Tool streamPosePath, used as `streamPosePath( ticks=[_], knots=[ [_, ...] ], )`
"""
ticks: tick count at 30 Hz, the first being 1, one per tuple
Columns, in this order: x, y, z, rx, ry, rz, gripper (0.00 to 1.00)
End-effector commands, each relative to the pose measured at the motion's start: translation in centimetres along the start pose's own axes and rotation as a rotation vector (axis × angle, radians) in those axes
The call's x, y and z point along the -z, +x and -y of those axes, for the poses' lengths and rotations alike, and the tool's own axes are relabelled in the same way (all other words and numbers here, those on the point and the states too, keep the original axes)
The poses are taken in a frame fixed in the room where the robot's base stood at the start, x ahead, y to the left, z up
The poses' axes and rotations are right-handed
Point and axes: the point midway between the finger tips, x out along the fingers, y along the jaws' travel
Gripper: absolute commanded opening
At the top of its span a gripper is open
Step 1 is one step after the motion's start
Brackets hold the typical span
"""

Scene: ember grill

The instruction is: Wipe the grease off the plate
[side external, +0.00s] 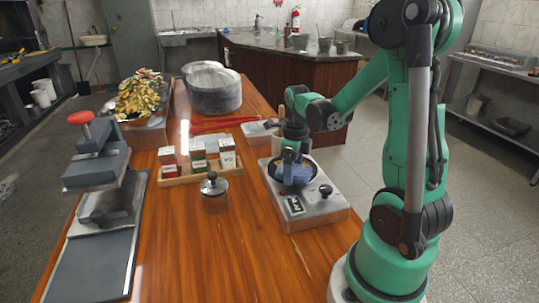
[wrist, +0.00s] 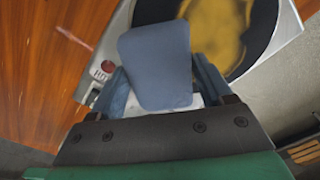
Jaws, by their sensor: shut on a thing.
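The plate is a round black disc on a steel hotplate unit (side external: 322,213). In the wrist view the plate (wrist: 157,10) is partly cut off at the top, with a wide yellow grease smear (wrist: 222,32) on it. My gripper (wrist: 160,88) is shut on a blue-grey pad (wrist: 156,62), its fingers on both sides of the pad. In the side view my gripper (side external: 294,150) points down over the plate, and the blue pad (side external: 297,176) shows low over the plate. I cannot tell whether the pad touches it. Pad and fingers hide part of the plate.
A glass jar (side external: 214,195) and a wooden tray (side external: 200,176) of small boxes stand left of the hotplate unit. The front middle of the table is clear.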

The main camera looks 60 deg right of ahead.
Motion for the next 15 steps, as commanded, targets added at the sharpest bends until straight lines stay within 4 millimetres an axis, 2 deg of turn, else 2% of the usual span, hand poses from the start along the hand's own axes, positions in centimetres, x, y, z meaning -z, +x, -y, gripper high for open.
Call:
streamPosePath(
  ticks=[14,15],
  knots=[
    [-2.8,0.4,3.4,0.000,0.002,0.000,0.23],
    [-3.0,0.0,3.7,0.000,0.002,0.000,0.24]
  ],
)
